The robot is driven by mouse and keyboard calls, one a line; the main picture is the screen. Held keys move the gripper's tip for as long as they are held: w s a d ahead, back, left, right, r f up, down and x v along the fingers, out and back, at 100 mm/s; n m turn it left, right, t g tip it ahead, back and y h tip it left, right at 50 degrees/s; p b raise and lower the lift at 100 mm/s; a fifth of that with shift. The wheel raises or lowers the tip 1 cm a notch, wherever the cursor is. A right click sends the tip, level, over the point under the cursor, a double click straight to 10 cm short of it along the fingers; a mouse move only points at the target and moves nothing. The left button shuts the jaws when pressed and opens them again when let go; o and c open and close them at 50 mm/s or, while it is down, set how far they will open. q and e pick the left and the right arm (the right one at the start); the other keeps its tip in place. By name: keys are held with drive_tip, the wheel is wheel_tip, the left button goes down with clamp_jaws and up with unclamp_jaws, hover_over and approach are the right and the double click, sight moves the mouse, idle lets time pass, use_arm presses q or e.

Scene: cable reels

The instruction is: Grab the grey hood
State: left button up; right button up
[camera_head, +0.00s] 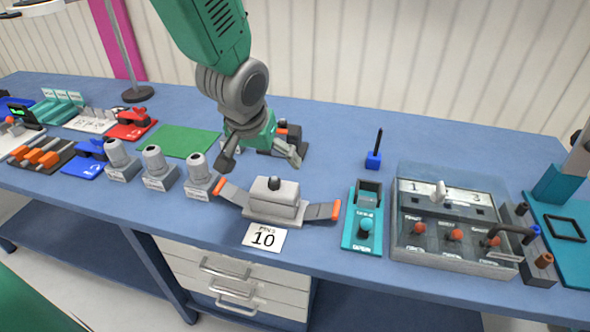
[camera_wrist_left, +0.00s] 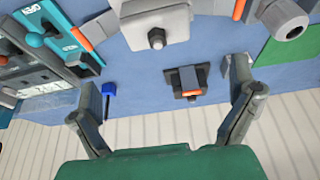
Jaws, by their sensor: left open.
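The grey hood (camera_head: 274,200) sits on the blue bench behind a card reading "PINS 10". It is a blocky grey piece with a dark knob on top, and grey levers with orange tips spread to both sides. In the left wrist view the hood (camera_wrist_left: 156,22) is at the top middle, partly cut off. My left gripper (camera_head: 260,155) is open and empty, above the bench just behind the hood and apart from it. Its two fingers (camera_wrist_left: 166,95) are spread wide in the wrist view. My right gripper is not in view.
A dark block with an orange part (camera_wrist_left: 188,82) lies beneath my left gripper. Grey cylindrical fittings (camera_head: 155,165) stand left of the hood. A teal device (camera_head: 363,230) and a clear-lidded box (camera_head: 450,250) stand to the right. A blue-based post (camera_head: 374,159) stands behind, with free bench around it.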

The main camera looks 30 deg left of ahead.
sight(269, 182)
use_arm(q)
drive_tip(key=x, duration=0.2)
drive_tip(key=d+x, duration=0.1)
drive_tip(key=x, duration=0.5)
drive_tip(key=shift+w+d, duration=0.1)
drive_tip(key=shift+d, duration=0.05)
drive_tip(key=shift+a+f, duration=0.15)
drive_tip(key=shift+a, duration=0.15)
drive_tip(key=f, duration=0.1)
drive_tip(key=a+f, duration=0.1)
drive_tip(key=f, duration=0.1)
drive_tip(key=shift+w+a+p, duration=0.15)
drive_tip(key=shift+w+p, duration=0.1)
drive_tip(key=shift+p, duration=0.1)
drive_tip(key=shift+x, duration=1)
drive_tip(key=shift+w+d, duration=0.2)
drive_tip(key=shift+d, duration=0.3)
drive_tip(key=shift+d+r, duration=0.1)
drive_tip(key=shift+d, duration=0.15)
drive_tip(key=shift+s+a, duration=0.1)
drive_tip(key=shift+s, duration=0.05)
drive_tip(key=c, duration=1)
drive_tip(key=shift+a, duration=0.25)
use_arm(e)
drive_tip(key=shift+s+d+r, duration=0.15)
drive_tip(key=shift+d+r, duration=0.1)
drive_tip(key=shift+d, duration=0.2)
